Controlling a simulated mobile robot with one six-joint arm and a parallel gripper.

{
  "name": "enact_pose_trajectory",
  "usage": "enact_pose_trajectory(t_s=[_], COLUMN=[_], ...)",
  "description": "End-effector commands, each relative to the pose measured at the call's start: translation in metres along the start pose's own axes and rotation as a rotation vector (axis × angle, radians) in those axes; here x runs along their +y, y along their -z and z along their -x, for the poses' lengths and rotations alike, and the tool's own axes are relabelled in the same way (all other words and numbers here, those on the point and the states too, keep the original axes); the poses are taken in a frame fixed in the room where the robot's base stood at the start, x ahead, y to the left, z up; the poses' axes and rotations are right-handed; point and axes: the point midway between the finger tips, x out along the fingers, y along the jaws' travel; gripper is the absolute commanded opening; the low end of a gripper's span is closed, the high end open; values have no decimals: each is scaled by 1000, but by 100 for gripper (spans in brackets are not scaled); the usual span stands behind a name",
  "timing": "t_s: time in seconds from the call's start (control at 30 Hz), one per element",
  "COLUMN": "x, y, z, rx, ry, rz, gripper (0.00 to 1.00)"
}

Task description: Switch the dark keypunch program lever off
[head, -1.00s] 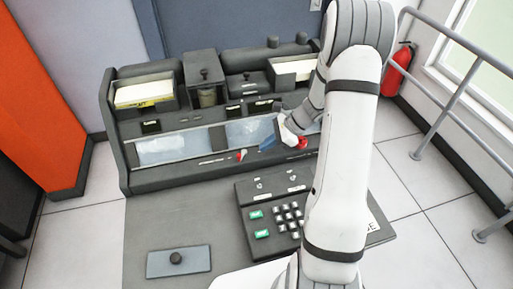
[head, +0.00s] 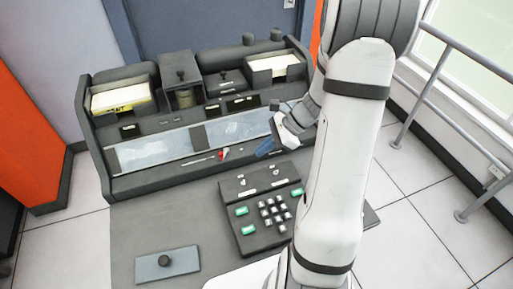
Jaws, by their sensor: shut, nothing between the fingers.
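The dark keypunch (head: 150,185) stands across the middle of the head view, with a long card bed behind its desk. A small lever with a red tip (head: 223,154) sits on its front ledge, below the card bed windows. I cannot tell from its label or pose whether it is on or off. My gripper (head: 265,147) has blue fingers, shut and empty, just right of that red-tipped lever and apart from it. The second red part seen earlier is not visible now; my gripper or arm may hide it.
A keyboard unit (head: 262,215) with green and grey keys and small switches sits on the desk in front. A grey plate with a black knob (head: 167,264) lies at the desk's left. Card hoppers (head: 122,97) rise behind. A grey railing (head: 430,90) stands at right.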

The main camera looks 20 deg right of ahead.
Motion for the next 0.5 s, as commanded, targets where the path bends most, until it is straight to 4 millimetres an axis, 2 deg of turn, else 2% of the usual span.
enact_pose_trajectory(t_s=[0.2,0.5], x=[12,14], y=[-6,-7], z=[13,14], rx=[0,0], ry=[1,-2], rz=[0,0], gripper=[0,0])
